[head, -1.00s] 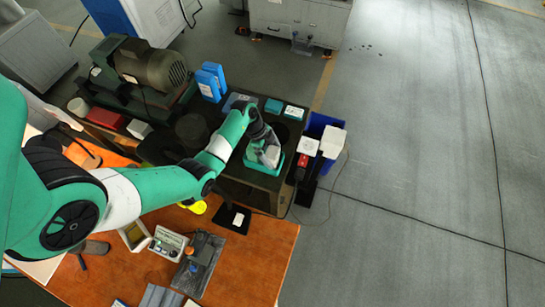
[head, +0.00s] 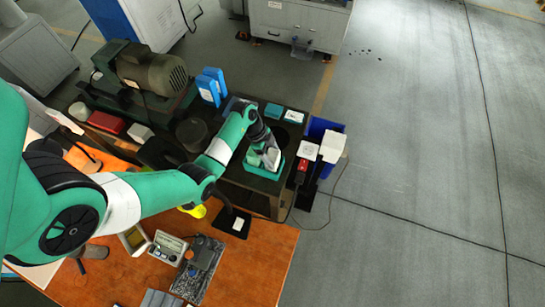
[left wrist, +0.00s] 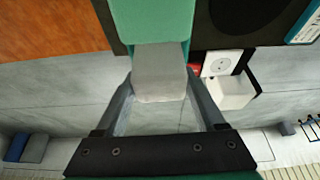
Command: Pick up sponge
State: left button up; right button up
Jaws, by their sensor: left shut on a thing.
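The sponge is a pale grey block that shows between my left fingers in the left wrist view (left wrist: 158,75) and as a small light patch in the head view (head: 271,158). My left gripper (head: 267,150) is over the teal tray (head: 256,170) at the right end of the dark bench. In the left wrist view my left gripper (left wrist: 159,82) has a finger on each side of the sponge and is shut on it. The tray fills the top middle there, right by the sponge's far end. I cannot tell whether the sponge touches the tray. My right gripper is not in view.
A white socket box (head: 308,151) and a white block (head: 332,146) stand right of the tray. Blue folders (head: 210,86) and a green motor machine (head: 150,78) stand behind to the left. Open grey floor (head: 430,160) lies to the right.

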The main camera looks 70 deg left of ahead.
pick_arm(q)
jog(key=s+d+r+p, duration=0.4)
jog(key=s+d+r, duration=0.2)
jog(key=d+r, duration=0.5)
jog(key=shift+s+d+r, duration=0.2)
jog(key=shift+d+r, duration=0.15)
jog(key=shift+d, duration=0.4)
